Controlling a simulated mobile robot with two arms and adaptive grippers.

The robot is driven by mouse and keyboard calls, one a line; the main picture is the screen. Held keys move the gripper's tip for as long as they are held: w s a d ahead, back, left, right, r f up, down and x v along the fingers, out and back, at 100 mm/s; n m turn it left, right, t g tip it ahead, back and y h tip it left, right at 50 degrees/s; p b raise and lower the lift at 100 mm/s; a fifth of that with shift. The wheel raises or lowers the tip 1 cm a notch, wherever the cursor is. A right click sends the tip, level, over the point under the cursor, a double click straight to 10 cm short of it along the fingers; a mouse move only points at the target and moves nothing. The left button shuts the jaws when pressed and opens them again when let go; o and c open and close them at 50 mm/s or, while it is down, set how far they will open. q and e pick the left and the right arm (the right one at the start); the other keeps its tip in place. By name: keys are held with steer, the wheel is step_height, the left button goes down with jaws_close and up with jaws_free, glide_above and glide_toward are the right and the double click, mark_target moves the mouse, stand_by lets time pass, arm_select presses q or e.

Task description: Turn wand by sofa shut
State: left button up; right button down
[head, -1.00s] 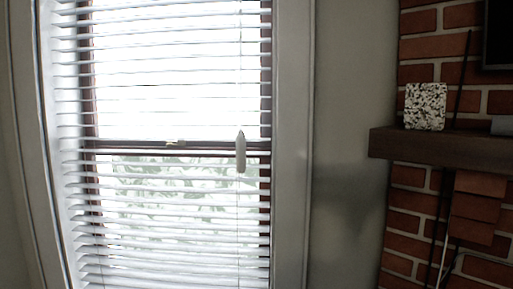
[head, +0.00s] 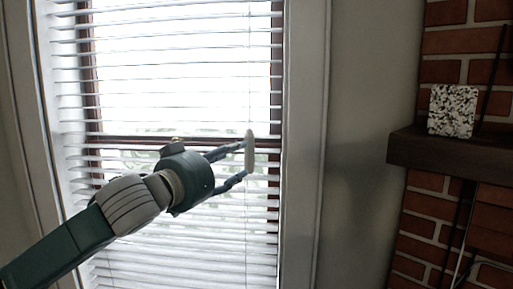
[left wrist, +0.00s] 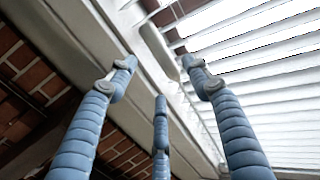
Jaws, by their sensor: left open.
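The wand (head: 249,152) is a slim pale handle hanging upright on a thin cord in front of the white blind (head: 165,75). The blind's slats are tilted open, with bright daylight between them. My left gripper (head: 240,161) has come in from the left and is open, its fingertips right beside the wand. In the left wrist view, the pale wand (left wrist: 157,47) shows just beyond and between the spread blue fingers of the gripper (left wrist: 158,75). Whether any finger touches it, I cannot tell. My right gripper is not in view.
The window trim (head: 305,150) stands just right of the wand. Further right, a dark mantel shelf (head: 460,152) juts from the brick wall and carries a speckled black-and-white block (head: 453,110). Plain wall lies between the trim and the mantel.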

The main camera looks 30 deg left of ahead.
mark_target(250, 151)
arm_select(q)
steer(key=w+p, duration=0.1)
steer(key=w, duration=0.2)
steer(key=w+p, duration=0.2)
steer(key=w, duration=0.1)
steer(key=w+p, duration=0.1)
steer(key=w, duration=0.2)
steer(key=shift+d+r+p, duration=0.1)
steer(key=shift+d+p, duration=0.15)
steer(key=shift+p, duration=0.05)
steer(key=shift+w, duration=0.3)
steer(key=shift+c, duration=0.3)
steer(key=c, duration=1.1)
